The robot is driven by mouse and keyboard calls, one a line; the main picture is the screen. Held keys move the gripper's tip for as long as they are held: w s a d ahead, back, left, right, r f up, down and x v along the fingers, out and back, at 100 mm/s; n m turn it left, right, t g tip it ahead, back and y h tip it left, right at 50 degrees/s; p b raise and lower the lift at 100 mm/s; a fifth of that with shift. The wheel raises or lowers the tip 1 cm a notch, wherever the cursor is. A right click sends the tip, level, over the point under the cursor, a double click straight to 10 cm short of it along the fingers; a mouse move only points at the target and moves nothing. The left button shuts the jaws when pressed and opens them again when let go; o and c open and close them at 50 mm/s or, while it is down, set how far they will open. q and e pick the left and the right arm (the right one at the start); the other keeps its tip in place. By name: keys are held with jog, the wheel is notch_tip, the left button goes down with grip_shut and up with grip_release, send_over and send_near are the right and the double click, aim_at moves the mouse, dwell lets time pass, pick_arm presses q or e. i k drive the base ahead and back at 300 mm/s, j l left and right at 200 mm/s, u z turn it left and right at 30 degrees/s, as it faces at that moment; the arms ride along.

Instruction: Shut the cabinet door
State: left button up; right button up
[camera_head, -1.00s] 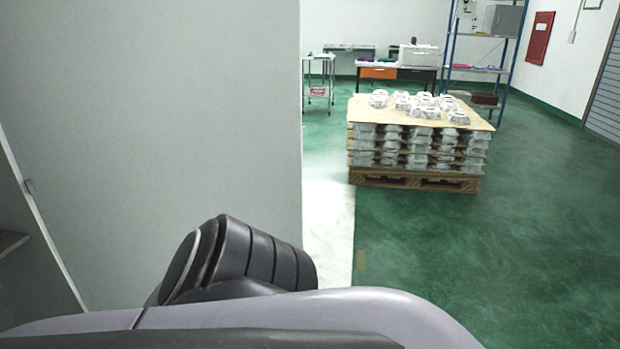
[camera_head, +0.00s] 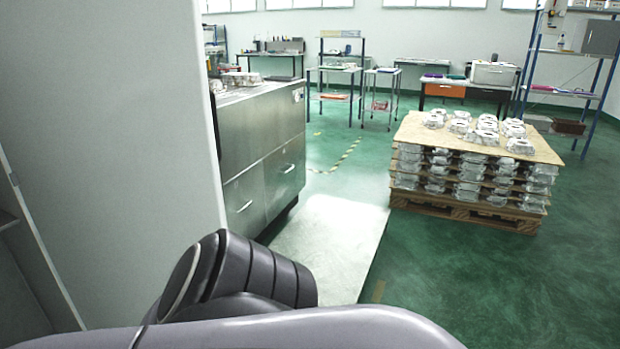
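A large pale grey cabinet door (camera_head: 115,130) stands open at the left of the head view, close to me. To its left a strip of the dark cabinet interior (camera_head: 20,290) shows, with a shelf edge; a small dark fitting sits on the door's near edge. Part of my own arm crosses the bottom of the view, in front of the door's lower part. Neither gripper shows, so I cannot see whether one touches the door.
A steel cabinet (camera_head: 262,150) with drawers stands beyond the door. A pallet stack (camera_head: 470,200) of castings stands at right. A white floor patch (camera_head: 325,240) and green floor lie between. Tables, a trolley (camera_head: 380,95) and a blue shelf rack (camera_head: 570,90) are farther back.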

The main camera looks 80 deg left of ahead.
aim_at(110, 137)
jog(key=i+j+u, duration=0.1)
jog(key=i+u, duration=0.65)
jog(key=u, duration=0.2)
jog(key=i+u, duration=0.35)
jog(key=u, duration=0.15)
jog(key=i+u, duration=0.45)
jog(key=i+j+u, duration=0.1)
jog(key=i+u, duration=0.8)
jog(key=u, duration=1.2)
